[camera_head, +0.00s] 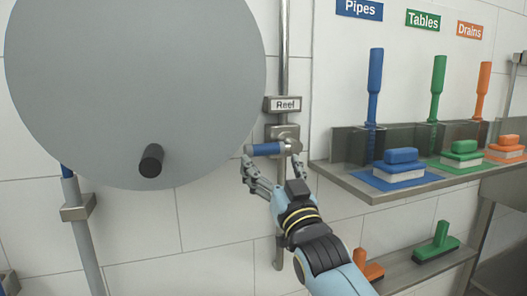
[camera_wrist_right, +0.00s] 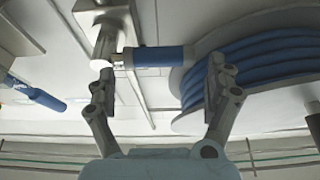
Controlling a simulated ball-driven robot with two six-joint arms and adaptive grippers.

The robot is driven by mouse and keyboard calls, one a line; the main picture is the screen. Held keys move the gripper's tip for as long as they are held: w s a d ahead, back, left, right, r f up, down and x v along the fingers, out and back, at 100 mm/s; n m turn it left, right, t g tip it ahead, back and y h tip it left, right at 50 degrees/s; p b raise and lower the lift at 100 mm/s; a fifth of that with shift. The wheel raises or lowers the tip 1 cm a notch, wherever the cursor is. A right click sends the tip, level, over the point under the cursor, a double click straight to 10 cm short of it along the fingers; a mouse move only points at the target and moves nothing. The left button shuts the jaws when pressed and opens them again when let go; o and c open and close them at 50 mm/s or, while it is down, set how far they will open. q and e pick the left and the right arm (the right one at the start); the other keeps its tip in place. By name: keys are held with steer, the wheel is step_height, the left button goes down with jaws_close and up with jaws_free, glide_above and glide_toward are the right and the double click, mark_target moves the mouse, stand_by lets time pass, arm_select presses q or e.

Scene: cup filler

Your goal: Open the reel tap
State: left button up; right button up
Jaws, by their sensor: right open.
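The reel tap has a blue lever handle (camera_head: 265,149) on a metal body (camera_head: 283,133), under a sign reading "Reel" (camera_head: 287,104). The handle points left, horizontal, across the pipe. My right gripper (camera_head: 268,167) is open at the handle, its fingers just below it. In the right wrist view the blue handle (camera_wrist_right: 160,56) lies across the gap between the open fingers (camera_wrist_right: 158,75), near their tips. I cannot tell whether the fingers touch it. My left gripper is not in view.
A large grey reel disc (camera_head: 130,80) with a black knob (camera_head: 151,160) fills the upper left. Its coiled blue hose shows in the wrist view (camera_wrist_right: 250,70). A steel shelf (camera_head: 375,190) with blue, green and orange brushes stands right of the tap.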

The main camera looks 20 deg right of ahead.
mark_target(266, 154)
steer(key=x, duration=0.5)
steer(key=shift+w+r, duration=0.1)
steer(key=shift+w, duration=0.2)
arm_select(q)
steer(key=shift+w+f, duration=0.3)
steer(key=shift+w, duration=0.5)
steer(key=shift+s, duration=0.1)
